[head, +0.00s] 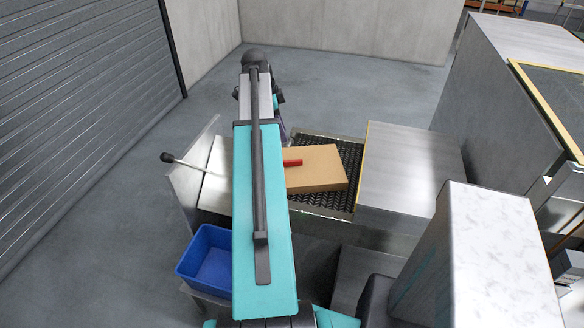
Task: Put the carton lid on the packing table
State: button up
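A flat brown cardboard piece with a red grip on top, which looks like the carton lid (318,178), lies level over a black ribbed surface (350,160) in the middle of the head view. My teal arm hides its left end. Bare metal surfaces lie on both sides, one at the left (217,172) and one at the right (410,165); I cannot tell which is the packing table. My arm reaches forward over the left surface. My gripper is hidden behind the arm, so its fingers and any contact with the lid do not show.
A blue bin (207,262) stands at the lower left. A lever with a dark knob (167,158) sticks out by an upright metal panel (190,177). Large metal cabinets (510,110) fill the right. The grey floor beyond is clear.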

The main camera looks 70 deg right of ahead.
jog(key=p, duration=0.2)
send_over(291, 161)
jog(key=w, duration=0.1)
jog(key=shift+a+f, duration=0.15)
jog(key=shift+f, duration=1.95)
jog(key=shift+a+f, duration=0.15)
jog(key=shift+f, duration=1.9)
jog(key=shift+f, duration=0.2)
jog(key=shift+p+x, duration=1.05)
jog(key=shift+x, duration=0.4)
jog(key=shift+w+x, duration=0.2)
jog(key=shift+x, duration=0.8)
grip_shut()
